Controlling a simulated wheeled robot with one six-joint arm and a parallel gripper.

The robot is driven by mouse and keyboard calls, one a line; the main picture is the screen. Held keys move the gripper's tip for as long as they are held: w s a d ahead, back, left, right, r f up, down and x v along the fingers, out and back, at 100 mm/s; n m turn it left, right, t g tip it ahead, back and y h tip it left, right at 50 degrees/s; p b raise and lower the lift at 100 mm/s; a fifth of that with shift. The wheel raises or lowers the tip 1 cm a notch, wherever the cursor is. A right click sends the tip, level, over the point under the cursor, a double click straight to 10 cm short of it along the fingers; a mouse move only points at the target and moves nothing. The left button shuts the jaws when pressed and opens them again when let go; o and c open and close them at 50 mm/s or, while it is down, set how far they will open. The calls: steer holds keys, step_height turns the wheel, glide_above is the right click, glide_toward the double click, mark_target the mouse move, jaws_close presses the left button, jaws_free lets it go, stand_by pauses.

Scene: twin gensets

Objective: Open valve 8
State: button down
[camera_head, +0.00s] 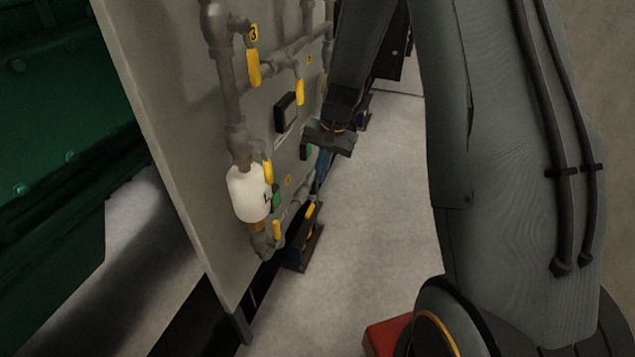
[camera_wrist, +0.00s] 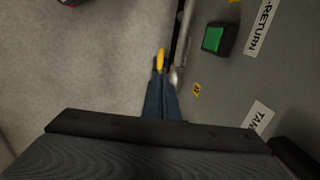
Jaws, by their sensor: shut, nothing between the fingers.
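My gripper (camera_wrist: 160,78) is shut and empty, its blue fingers pointing away from the wrist camera. In the head view my gripper (camera_head: 321,180) hangs in front of the grey panel, low on its right side. A yellow valve handle (camera_wrist: 161,60) shows right at the fingertips in the wrist view, beside a grey pipe (camera_wrist: 184,40); I cannot tell whether they touch. A small yellow number tag (camera_wrist: 196,90) is on the panel to its right, too blurred to read surely. In the head view a yellow handle (camera_head: 310,210) sits on the lower pipe, below the fingers.
The grey panel (camera_head: 170,100) carries pipes, several other yellow handles, including one by tag 3 (camera_head: 253,68), and a white filter bowl (camera_head: 247,193). A green button box (camera_wrist: 214,38) is right of the fingers.

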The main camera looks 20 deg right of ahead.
mark_target(310, 210)
steer(key=f, duration=0.4)
steer(key=w+a+f+p, duration=0.1)
steer(key=f, duration=0.3)
steer(key=a+f, duration=0.1)
steer(key=f, duration=0.3)
steer(key=shift+w+f, duration=0.2)
steer(key=shift+f, duration=0.1)
steer(key=shift+a+f+b, duration=0.1)
steer(key=shift+f+b, duration=0.25)
steer(key=shift+f, duration=0.25)
steer(key=shift+r, duration=0.15)
